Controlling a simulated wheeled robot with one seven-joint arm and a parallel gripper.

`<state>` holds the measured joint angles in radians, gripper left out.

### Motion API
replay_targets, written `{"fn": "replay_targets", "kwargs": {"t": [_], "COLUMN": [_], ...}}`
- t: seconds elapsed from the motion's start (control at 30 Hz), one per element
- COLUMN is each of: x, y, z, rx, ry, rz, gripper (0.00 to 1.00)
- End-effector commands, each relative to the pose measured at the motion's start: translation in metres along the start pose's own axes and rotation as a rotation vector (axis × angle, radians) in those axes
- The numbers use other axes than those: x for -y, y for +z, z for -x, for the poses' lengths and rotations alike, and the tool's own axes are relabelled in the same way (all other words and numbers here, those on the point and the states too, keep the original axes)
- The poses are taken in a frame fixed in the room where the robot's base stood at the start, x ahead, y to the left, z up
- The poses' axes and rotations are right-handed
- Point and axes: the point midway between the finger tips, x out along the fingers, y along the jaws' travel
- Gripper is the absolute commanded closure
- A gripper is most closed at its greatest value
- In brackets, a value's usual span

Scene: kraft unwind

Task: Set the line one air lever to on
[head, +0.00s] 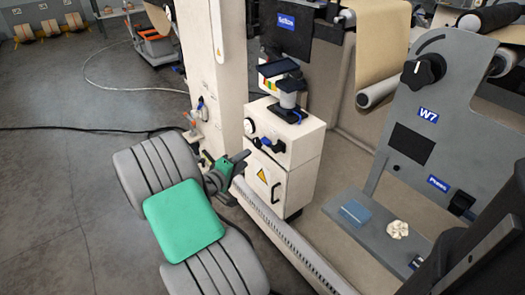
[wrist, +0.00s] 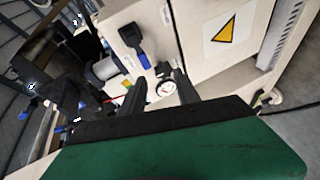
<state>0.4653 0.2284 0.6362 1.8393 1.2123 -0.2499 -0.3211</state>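A cream cabinet (head: 300,150) stands in the middle of the head view. Its upper front carries a round white gauge (head: 250,126), a small blue-handled lever (head: 267,141) and a dark knob. The wrist view shows a blue lever (wrist: 141,59) on a cream face and the gauge (wrist: 166,89). Their labels are too small to read, so I cannot tell which line the lever belongs to. My gripper (head: 244,157) is in front of the cabinet's left side, below the gauge. In the wrist view its dark fingers (wrist: 160,90) are apart, with the gauge visible between them; nothing is held.
A cream column (head: 210,60) with small blue and orange fittings (head: 195,115) stands left of the cabinet. A grey W7 machine panel (head: 425,115) with a black knob is at right. A ridged rail (head: 290,240) runs along the floor. Grey floor at left is mostly clear, with a cable.

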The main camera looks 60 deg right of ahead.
Motion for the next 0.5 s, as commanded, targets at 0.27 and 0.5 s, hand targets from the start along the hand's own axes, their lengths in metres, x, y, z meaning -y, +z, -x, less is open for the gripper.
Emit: {"fn": "replay_targets", "kwargs": {"t": [0.27, 0.5], "x": [-0.016, -0.025], "y": [0.018, 0.018], "z": [-0.042, -0.088], "rx": [-0.02, -0.018], "ry": [0.208, 0.206], "rz": [0.205, 0.201], "gripper": [0.62, 0.62]}}
